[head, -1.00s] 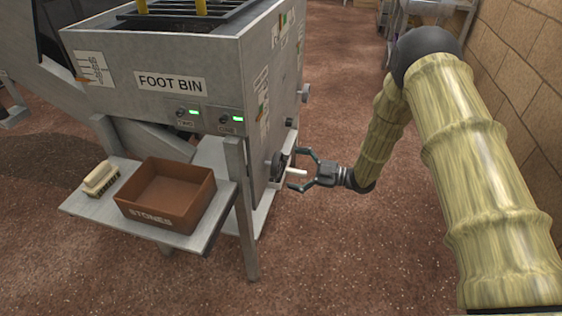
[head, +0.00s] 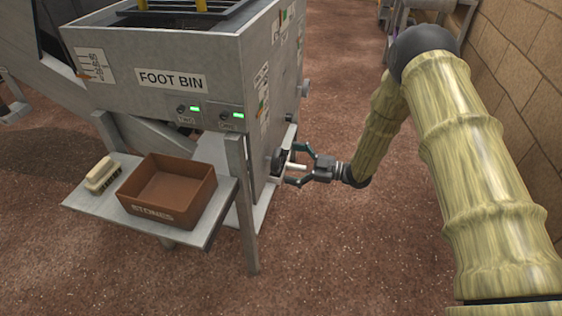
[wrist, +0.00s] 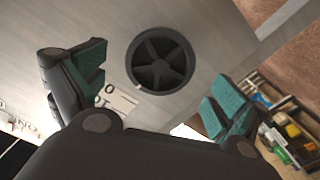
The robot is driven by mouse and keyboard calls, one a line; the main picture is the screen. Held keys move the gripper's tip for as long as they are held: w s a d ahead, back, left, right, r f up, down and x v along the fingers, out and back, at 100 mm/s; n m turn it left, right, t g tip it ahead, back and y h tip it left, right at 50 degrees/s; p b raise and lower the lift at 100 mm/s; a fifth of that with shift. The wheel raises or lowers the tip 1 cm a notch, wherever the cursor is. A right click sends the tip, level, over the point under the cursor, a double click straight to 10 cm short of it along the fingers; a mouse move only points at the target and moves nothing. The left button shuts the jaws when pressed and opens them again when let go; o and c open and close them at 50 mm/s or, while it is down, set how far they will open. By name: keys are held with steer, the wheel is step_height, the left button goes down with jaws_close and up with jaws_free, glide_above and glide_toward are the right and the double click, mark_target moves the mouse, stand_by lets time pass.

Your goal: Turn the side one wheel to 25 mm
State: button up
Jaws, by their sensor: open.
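The side wheel is a dark round handwheel with several spokes, on the grey side panel in the wrist view (wrist: 160,60). A small pale mark shows low on its left rim. In the head view the wheel (head: 277,161) is seen nearly edge-on, low on the machine's right side. No scale reading is legible; lettering by the wheel is partly covered.
The grey bin marked FOOT BIN (head: 170,79) has two green lights on its front. A shelf (head: 85,205) holds a brown STONES box (head: 152,211) and a brush (head: 101,174). A brick wall (head: 520,80) stands at right. The floor in front is clear.

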mark_target(280, 161)
steer(key=shift+x, duration=1.55)
steer(key=shift+c, duration=0.2)
steer(key=c, duration=1)
steer(key=o, duration=1)
steer(key=shift+o, duration=0.2)
steer(key=shift+d, duration=0.15)
steer(key=shift+v, duration=1.85)
